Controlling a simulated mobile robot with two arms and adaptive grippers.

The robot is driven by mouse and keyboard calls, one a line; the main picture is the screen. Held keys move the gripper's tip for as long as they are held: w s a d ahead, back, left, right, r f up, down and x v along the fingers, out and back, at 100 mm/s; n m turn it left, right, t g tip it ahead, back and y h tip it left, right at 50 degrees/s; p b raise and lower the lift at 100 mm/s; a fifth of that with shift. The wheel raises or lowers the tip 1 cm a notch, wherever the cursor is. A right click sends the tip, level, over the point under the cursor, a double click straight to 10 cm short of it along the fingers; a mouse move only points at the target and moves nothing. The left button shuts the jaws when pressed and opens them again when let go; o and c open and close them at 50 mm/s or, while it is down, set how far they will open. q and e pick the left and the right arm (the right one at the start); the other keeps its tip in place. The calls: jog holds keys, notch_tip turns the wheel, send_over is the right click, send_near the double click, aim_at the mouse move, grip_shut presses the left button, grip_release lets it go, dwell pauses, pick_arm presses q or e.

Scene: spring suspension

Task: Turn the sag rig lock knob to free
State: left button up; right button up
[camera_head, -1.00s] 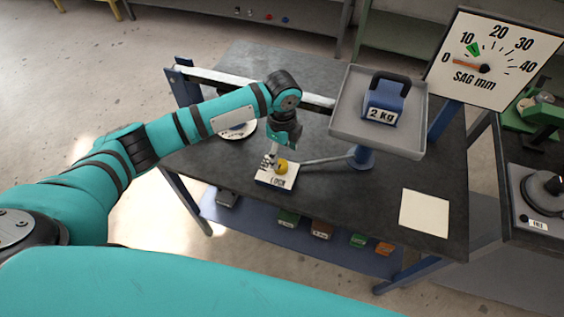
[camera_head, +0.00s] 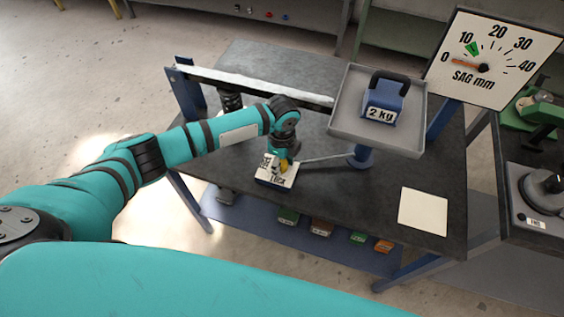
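The sag rig lock knob is small and yellow (camera_head: 283,169) and stands on a white label plate (camera_head: 272,178) with dark lettering, at the front of the dark rig table (camera_head: 340,195). My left gripper (camera_head: 284,160) points down at the knob from above, with its fingers at the knob and covering part of it. The fingers are too small and hidden to show whether they grip it. The knob's exact pointing direction is not clear. My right gripper is not in view.
A grey tray (camera_head: 410,139) with a blue 2 kg weight (camera_head: 382,103) stands to the right of the gripper. A thin rod (camera_head: 325,158) runs close by. The sag dial (camera_head: 500,58) reads low, near 0 to 10. A beam (camera_head: 250,82) and dark coil spring (camera_head: 230,98) stand behind my arm.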

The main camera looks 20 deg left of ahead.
pick_arm(q)
jog(key=c, duration=0.5)
jog(key=shift+m, duration=0.3)
jog(key=m, duration=0.3)
jog(key=shift+p, duration=0.3)
jog(key=m, duration=0.4)
jog(key=shift+s, duration=0.1)
jog(key=m, duration=0.5)
jog(key=shift+a+m+b, duration=0.15)
jog(key=shift+m+b, duration=0.15)
jog(key=shift+b, duration=0.05)
jog(key=m, duration=0.4)
jog(key=shift+m+b, duration=0.3)
jog(key=shift+b, duration=0.1)
jog(key=shift+a, duration=0.1)
